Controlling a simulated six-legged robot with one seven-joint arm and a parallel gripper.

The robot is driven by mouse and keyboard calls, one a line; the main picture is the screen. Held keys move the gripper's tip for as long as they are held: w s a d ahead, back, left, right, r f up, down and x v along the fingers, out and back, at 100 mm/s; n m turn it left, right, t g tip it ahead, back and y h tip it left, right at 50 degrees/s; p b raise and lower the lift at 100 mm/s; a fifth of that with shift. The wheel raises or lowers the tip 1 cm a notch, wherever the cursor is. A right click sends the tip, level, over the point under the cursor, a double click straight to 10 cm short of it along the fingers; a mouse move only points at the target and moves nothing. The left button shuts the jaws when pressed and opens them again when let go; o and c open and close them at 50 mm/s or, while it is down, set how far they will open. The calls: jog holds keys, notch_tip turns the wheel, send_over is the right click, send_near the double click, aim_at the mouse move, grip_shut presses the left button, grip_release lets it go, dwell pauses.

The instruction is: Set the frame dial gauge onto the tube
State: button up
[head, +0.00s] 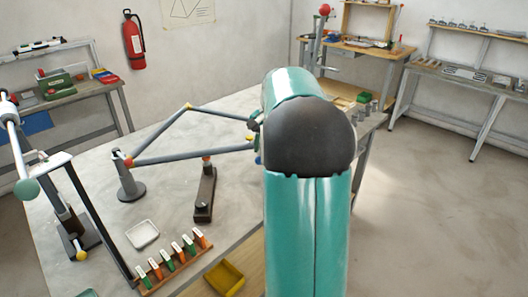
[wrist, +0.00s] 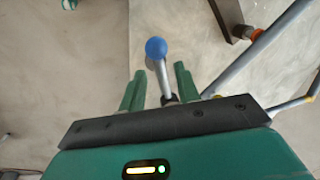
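The grey tube frame (head: 190,153) spans the grey table, with orange and yellow joints and its right end hidden behind my arm. Part of it shows at the right of the wrist view (wrist: 262,45). My gripper (wrist: 158,78) has two green fingers standing apart. A thin grey rod with a blue ball (wrist: 156,47) on its end shows between them, with gaps on both sides. I cannot tell whether it touches anything of mine. No dial gauge can be made out for certain. In the head view my arm hides the gripper.
A dark support block (head: 205,193) stands under the frame's lower tube. A white tray (head: 142,234), a rack of orange and green-handled items (head: 172,262) and a yellow tray (head: 224,278) lie in front. A stand with ball ends (head: 75,225) is at left.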

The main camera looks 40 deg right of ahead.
notch_tip(320, 180, up, 12)
jog(key=s, duration=0.2)
jog(key=shift+d, duration=0.35)
jog(key=s+a+n+t+h, duration=0.1)
jog(key=s+a+n, duration=0.15)
jog(key=a, duration=0.85)
jog(key=s+a+n, duration=0.1)
jog(key=a+n, duration=0.3)
jog(key=a, duration=0.7)
jog(key=s+a+f+n+t, duration=0.1)
jog(key=s+a+f+n, duration=0.2)
jog(key=s+a+f, duration=0.2)
jog(key=s+a+f+n+t, duration=0.1)
jog(key=s+a+f+n, duration=0.3)
jog(key=s+a, duration=0.3)
jog(key=a, duration=0.3)
jog(key=shift+f+t, duration=0.35)
jog(key=shift+t, duration=0.05)
